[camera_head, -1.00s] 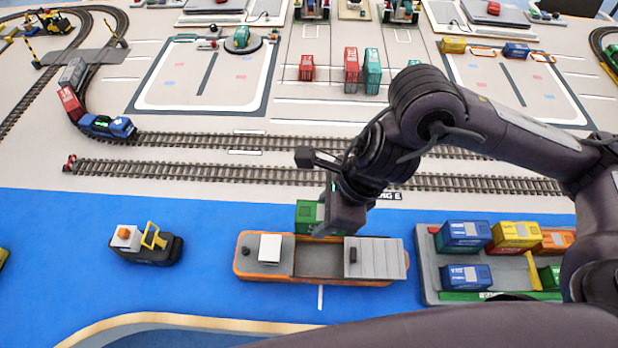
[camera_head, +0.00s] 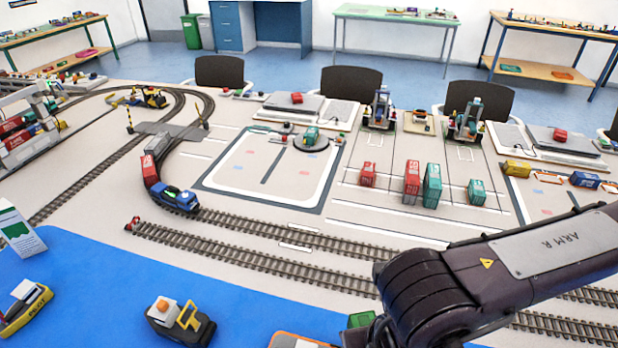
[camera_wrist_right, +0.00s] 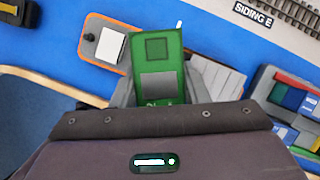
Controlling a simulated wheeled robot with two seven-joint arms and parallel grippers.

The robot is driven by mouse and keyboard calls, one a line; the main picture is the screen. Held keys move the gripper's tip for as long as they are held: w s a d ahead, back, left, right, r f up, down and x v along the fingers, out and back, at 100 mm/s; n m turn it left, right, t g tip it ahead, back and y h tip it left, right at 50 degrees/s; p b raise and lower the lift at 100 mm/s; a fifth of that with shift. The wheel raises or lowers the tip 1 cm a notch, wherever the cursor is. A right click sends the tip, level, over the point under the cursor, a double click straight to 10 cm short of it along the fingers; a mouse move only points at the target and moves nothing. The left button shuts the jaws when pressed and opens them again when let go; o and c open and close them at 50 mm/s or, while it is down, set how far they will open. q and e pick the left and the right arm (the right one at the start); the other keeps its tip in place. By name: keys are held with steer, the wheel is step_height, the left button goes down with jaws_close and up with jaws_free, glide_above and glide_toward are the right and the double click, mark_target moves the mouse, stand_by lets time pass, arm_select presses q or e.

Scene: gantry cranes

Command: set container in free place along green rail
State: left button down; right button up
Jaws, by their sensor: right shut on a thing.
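A green container (camera_wrist_right: 157,58) is held between the two fingers of my right gripper (camera_wrist_right: 158,92) in the right wrist view. It hangs over the orange-rimmed boat (camera_wrist_right: 84,42), and its height above the deck cannot be told. In the head view only a bit of the green container (camera_head: 361,319) shows beside my right arm, and the gripper itself is hidden or below the frame. A grey barge (camera_wrist_right: 262,84) with blue containers (camera_wrist_right: 297,98) lies at the right in the wrist view. No green rail can be made out clearly. My left gripper is not in view.
Railway tracks (camera_head: 250,250) run beyond the blue water area (camera_head: 80,280). A small tug (camera_head: 180,322) floats left of the boat. Red and teal containers (camera_head: 432,186) stand on the marked yard, with gantry cranes (camera_head: 381,108) behind. Open blue water lies between tug and boat.

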steer(key=m+h, duration=0.1)
steer(key=m, duration=0.3)
steer(key=m+h, duration=0.1)
steer(key=m, duration=0.1)
steer(key=shift+w+d+f+h, duration=0.1)
steer(key=shift+w+d+h, duration=0.05)
steer(key=shift+d+h, duration=0.2)
steer(key=m, duration=0.2)
steer(key=d+m+g+h, duration=0.1)
steer(key=m, duration=0.2)
steer(key=shift+w+f+h, duration=0.1)
steer(key=shift+h, duration=0.15)
steer(key=m, duration=0.1)
steer(key=m+g, duration=0.1)
steer(key=m, duration=0.1)
steer(key=shift+w+d+h, duration=0.15)
steer(key=shift+d+h, duration=0.05)
steer(key=shift+h, duration=0.1)
steer(key=w+d+r+m+g+y, duration=0.1)
steer(key=w+d+m+g+y, duration=0.1)
steer(key=m, duration=1)
steer(key=w+d+r+m+g+y, duration=0.1)
steer(key=d+m+g, duration=0.4)
steer(key=m, duration=0.7)
steer(key=shift+w+r+y, duration=0.35)
steer(key=shift+w+y, duration=0.05)
steer(key=shift+y, duration=0.1)
steer(key=shift+d, duration=0.1)
